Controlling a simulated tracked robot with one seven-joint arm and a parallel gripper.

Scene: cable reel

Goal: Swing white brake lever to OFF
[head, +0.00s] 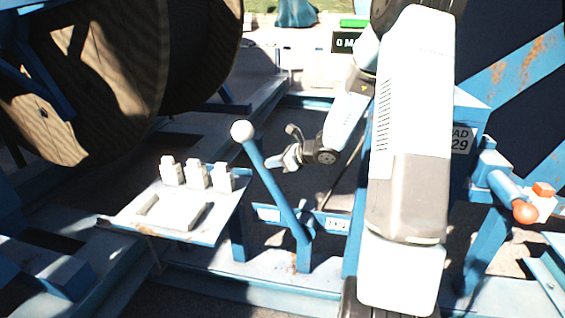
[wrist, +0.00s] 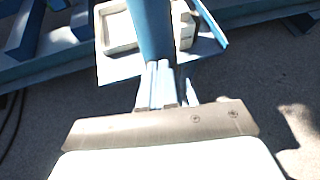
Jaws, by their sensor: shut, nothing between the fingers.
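The brake lever (head: 275,191) is a blue bar with a white ball knob (head: 242,131). In the head view it leans up and to the left from its foot on the blue frame. My gripper (head: 272,163) is just right of the lever's upper shaft, below the knob. In the wrist view the lever's blue shaft (wrist: 150,30) rises directly beyond my shut fingertips (wrist: 160,66). The fingers hold nothing; whether they touch the shaft I cannot tell. The knob is not seen in the wrist view. Small white label plates (head: 268,214) (head: 337,224) sit on the frame by the lever's foot.
A panel (head: 218,222) with several white blocks stands left of the lever. A large wooden cable reel (head: 95,70) is at the upper left. An orange-tipped blue handle (head: 522,210) is at the right. Blue beams surround the lever's foot.

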